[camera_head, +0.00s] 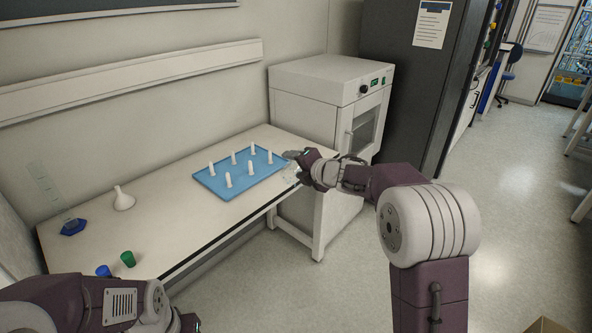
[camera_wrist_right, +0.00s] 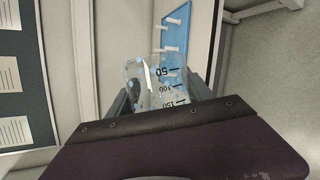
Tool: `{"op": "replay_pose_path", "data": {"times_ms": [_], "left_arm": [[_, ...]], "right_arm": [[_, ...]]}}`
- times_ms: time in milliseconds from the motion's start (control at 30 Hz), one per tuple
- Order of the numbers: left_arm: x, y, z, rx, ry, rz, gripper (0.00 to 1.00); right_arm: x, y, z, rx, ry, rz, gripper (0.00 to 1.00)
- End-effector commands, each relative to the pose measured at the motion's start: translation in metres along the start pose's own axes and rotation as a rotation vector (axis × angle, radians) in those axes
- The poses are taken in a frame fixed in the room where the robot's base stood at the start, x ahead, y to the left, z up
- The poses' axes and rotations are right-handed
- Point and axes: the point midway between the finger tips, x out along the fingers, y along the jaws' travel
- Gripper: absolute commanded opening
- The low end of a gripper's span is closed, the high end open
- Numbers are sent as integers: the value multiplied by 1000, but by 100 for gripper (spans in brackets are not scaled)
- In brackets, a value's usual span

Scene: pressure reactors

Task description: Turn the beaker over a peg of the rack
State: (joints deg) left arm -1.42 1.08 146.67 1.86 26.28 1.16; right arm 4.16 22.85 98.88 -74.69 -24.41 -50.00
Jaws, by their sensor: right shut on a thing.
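The blue rack (camera_head: 240,172) lies on the bench in the head view, with several upright white pegs (camera_head: 229,180). My right gripper (camera_head: 297,166) is shut on the clear glass beaker (camera_head: 291,174), just off the rack's right end and near the bench edge. In the right wrist view the beaker (camera_wrist_right: 158,82) sits between the fingers (camera_wrist_right: 160,97), its volume marks upside down; its exact tilt is hard to tell. The rack (camera_wrist_right: 174,42) shows beyond it. No peg is seen inside the beaker. The end of my left arm (camera_head: 190,323) is at the bottom edge, its fingers unclear.
A white oven (camera_head: 320,90) stands at the bench's right end, close behind my right gripper. A white funnel (camera_head: 124,200), a blue hexagonal item (camera_head: 73,227), a green cap (camera_head: 128,259) and a blue cap (camera_head: 104,271) are on the left.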

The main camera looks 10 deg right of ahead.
Motion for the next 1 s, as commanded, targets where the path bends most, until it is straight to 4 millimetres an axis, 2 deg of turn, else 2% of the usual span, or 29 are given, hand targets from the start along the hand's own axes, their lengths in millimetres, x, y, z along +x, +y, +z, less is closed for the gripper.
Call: {"op": "replay_pose_path", "data": {"times_ms": [33,200,467,600,767,1000], "left_arm": [[15,0,2,0,0,0,36],[29,-1,3,0,-1,0,36],[28,0,3,0,-1,0,36],[47,-1,5,0,0,0,36],[60,-1,6,0,-1,0,36],[57,-1,6,0,-1,0,36]], "right_arm": [[3,-6,-3,-101,-2,3,10],[2,-4,-2,-423,-1,2,10],[1,-2,-1,-462,0,1,10],[3,-6,-3,-710,-3,2,10],[2,-4,-2,-1014,-2,1,10],[0,-1,0,-1048,0,0,10]]}}
